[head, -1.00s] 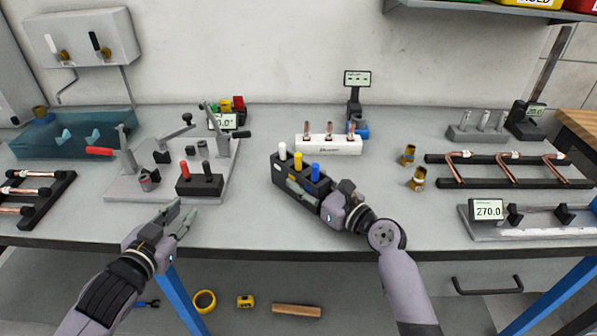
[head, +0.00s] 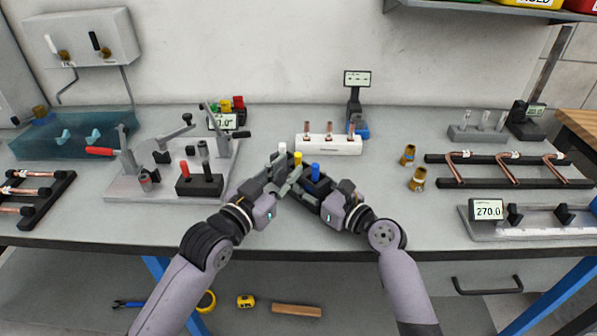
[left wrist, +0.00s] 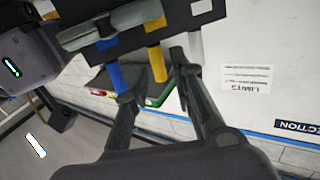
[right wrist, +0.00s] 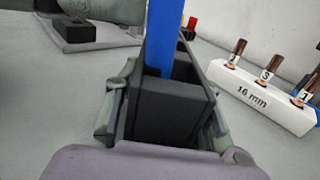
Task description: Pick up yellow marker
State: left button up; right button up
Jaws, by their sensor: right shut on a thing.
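The yellow marker (head: 298,158) stands upright in a black marker holder (head: 318,188), between a white marker (head: 282,149) and a blue marker (head: 315,171). My left gripper (head: 283,174) is at the holder, close to the yellow marker. In the left wrist view its open fingers lie on either side of the yellow marker (left wrist: 157,63), with one finger near the blue marker (left wrist: 116,76); contact cannot be told. My right gripper (head: 327,203) is shut on the holder's right end. The right wrist view shows the holder (right wrist: 172,110) between its fingers and the blue marker (right wrist: 163,40) rising from it.
A white block with copper fittings (head: 328,146) stands just behind the holder. A clamp fixture (head: 130,187) with a red and black block is to the left. Brass fittings (head: 417,180) and a rack of bent copper tubes (head: 490,157) are to the right. The bench front is clear.

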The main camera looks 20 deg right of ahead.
aim_at(296, 164)
pick_arm(q)
jog(key=x, duration=0.4)
jog(key=shift+w+d+f, duration=0.15)
jog(key=shift+d+f, duration=0.05)
jog(key=shift+d, duration=0.1)
jog(key=shift+c, duration=0.6)
grip_shut()
